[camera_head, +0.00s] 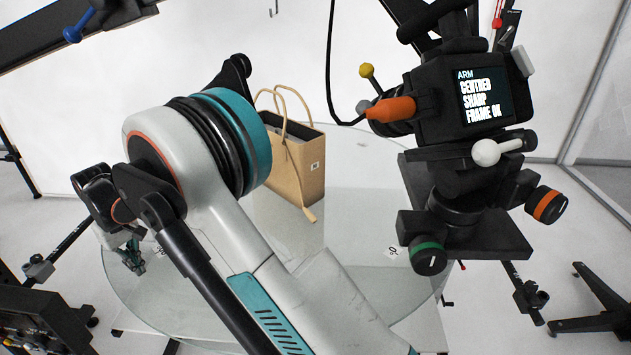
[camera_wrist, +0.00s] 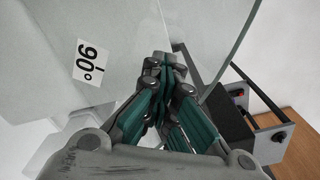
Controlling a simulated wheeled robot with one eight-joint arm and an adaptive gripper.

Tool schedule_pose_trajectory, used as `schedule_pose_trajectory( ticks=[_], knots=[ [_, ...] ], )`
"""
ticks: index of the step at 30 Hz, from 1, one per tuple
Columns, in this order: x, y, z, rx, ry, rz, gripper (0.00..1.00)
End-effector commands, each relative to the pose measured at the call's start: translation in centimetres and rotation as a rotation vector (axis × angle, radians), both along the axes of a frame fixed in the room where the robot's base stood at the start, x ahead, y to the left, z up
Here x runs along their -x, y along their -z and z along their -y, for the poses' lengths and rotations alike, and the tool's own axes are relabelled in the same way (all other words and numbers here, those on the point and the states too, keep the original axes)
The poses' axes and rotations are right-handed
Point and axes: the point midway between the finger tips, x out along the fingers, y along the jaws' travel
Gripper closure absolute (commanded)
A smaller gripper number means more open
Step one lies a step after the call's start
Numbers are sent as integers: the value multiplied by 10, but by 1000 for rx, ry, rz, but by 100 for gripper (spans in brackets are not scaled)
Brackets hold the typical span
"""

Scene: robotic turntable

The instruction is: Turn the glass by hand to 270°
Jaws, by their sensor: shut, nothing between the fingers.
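The round glass (camera_head: 365,225) spreads flat across the middle of the head view, partly hidden behind my arm. A tan paper bag (camera_head: 300,170) with loop handles stands on it. A small angle label (camera_head: 391,252) lies near its front right, too small to read. My gripper (camera_head: 134,264) is at the left edge of the glass, shut and empty. In the wrist view, the closed fingertips (camera_wrist: 167,65) are close to the curved rim of the glass (camera_wrist: 235,55). The 90° label (camera_wrist: 89,62) is to their left. I cannot tell whether the fingers touch the glass.
A camera rig (camera_head: 465,110) with a lit screen reading "ARM CENTRED SHARP FRAME OK" stands at the right of the head view. A dark handled unit (camera_wrist: 245,120) is beyond the rim in the wrist view. A black stand (camera_head: 595,305) is at lower right.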

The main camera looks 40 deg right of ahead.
Motion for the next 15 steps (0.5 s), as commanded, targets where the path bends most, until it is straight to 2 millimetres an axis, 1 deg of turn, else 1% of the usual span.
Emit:
schedule_pose_trajectory(
  ticks=[6, 15],
  knots=[
    [-9, 1, -2, 1, 0, 0, 100],
    [-15, 0, -3, 1, 1, 0, 100]
  ],
)
